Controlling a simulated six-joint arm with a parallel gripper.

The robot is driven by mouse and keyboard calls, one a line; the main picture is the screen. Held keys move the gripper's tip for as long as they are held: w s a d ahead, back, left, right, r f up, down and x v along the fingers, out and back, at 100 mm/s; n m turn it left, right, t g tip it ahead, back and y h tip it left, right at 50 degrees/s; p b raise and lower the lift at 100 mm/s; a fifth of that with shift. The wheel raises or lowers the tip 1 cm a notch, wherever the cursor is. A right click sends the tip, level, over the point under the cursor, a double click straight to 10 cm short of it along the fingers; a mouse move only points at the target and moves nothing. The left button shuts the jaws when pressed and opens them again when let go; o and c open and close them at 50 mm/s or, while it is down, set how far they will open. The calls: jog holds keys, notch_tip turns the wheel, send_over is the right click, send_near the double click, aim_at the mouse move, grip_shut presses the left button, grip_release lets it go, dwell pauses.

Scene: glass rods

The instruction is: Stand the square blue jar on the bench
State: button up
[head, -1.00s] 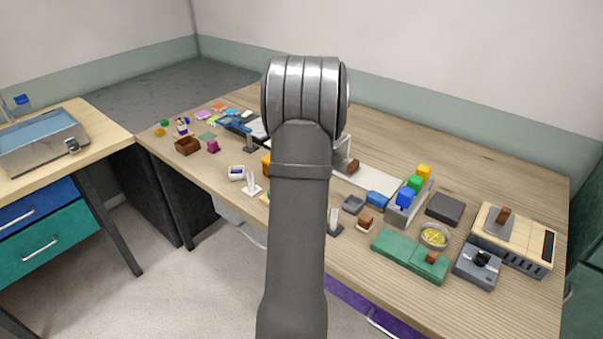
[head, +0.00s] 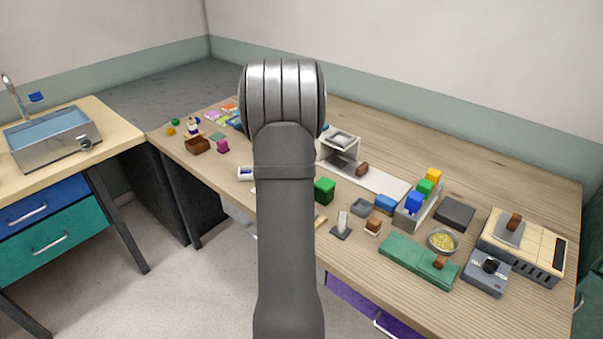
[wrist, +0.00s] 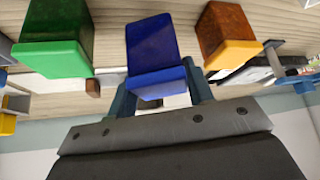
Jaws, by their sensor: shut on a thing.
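The square blue jar (wrist: 153,48) is between the two fingers of my gripper (wrist: 160,92) in the wrist view. The gripper is shut on it. A similar green jar (wrist: 57,58) is to its left in that view and an orange-brown jar (wrist: 228,40) to its right, both apart from it. I cannot tell whether the blue jar touches the bench (wrist: 108,40). In the head view my arm hides the gripper and the blue jar. The green jar also shows there (head: 325,190), just right of my arm.
A white-grey stand (head: 342,145) is behind the green jar. Right of it are a rack (head: 412,216) of coloured blocks, a green case (head: 408,256), a yellow-filled bowl (head: 442,240) and a tiled hotplate (head: 535,243). Small items crowd the bench's left part. The back right strip is clear.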

jog(key=shift+f, duration=1.45)
jog(key=o, duration=1.1)
jog(key=shift+f, duration=0.15)
jog(key=shift+s+r, duration=0.1)
jog(key=shift+r, duration=0.3)
jog(key=v, duration=1.1)
jog(key=shift+s+a+r, duration=0.1)
jog(key=shift+a+r, duration=0.05)
jog(key=shift+r, duration=0.05)
jog(key=shift+f, duration=0.1)
